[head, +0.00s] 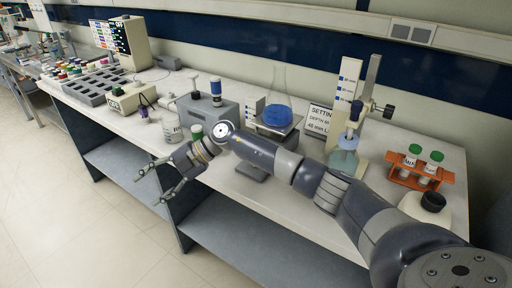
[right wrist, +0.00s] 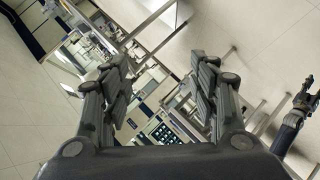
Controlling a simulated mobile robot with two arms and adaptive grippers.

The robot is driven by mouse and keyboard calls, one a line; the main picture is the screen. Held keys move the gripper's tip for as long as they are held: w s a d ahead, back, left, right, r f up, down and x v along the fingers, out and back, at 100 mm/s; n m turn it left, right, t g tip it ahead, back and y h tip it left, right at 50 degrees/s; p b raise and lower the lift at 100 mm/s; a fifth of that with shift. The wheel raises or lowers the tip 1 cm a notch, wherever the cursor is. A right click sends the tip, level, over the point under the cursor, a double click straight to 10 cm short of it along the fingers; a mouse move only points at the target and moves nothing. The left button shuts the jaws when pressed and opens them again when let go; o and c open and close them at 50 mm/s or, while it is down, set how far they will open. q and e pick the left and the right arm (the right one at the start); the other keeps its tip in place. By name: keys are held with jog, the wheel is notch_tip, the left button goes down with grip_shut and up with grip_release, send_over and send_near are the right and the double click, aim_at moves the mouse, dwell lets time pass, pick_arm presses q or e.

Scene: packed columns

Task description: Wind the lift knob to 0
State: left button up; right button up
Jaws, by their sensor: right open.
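A stand with an upright grey rod (head: 371,80) and a white scale plate (head: 348,78) is at the back right of the bench in the head view. A dark knob (head: 388,111) sticks out to the right of the rod and looks like the lift knob; any marks on it are too small to read. A flask of blue liquid (head: 343,157) is below the stand's dark clamped part. My right gripper (head: 148,190) is open and empty, out over the bench's front edge, far left of the knob. Its spread fingers also show in the right wrist view (right wrist: 161,75).
A sign (head: 319,120) with setting text stands left of the rod. An orange rack (head: 420,178) with green-capped bottles is right of it. A blue-liquid flask (head: 278,115) stands on a raised plate. My right forearm crosses the bench front. Bare bench (head: 262,208) shows in front.

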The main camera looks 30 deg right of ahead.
jog(key=s+d+r+m+g+h, duration=0.1)
jog(key=d+r+h, duration=0.3)
jog(key=d, duration=0.6)
jog(key=s+d+r+m+g+h, duration=0.15)
jog(key=d+r+h, duration=0.25)
jog(key=d, duration=0.6)
jog(key=s+d+r+m+h, duration=0.15)
jog(key=d+r+h, duration=0.25)
jog(key=d, duration=0.6)
pick_arm(q)
jog(key=shift+w+a+r+p, duration=0.15)
jog(key=shift+w+r+p, duration=0.1)
jog(key=shift+r+p, duration=0.3)
jog(key=shift+w+a+r+p, duration=0.1)
jog(key=shift+w+r+p, duration=0.15)
jog(key=shift+r+p, duration=0.25)
pick_arm(e)
jog(key=f, duration=1)
jog(key=shift+w+f, duration=0.15)
jog(key=shift+w, duration=0.05)
jog(key=c, duration=1.1)
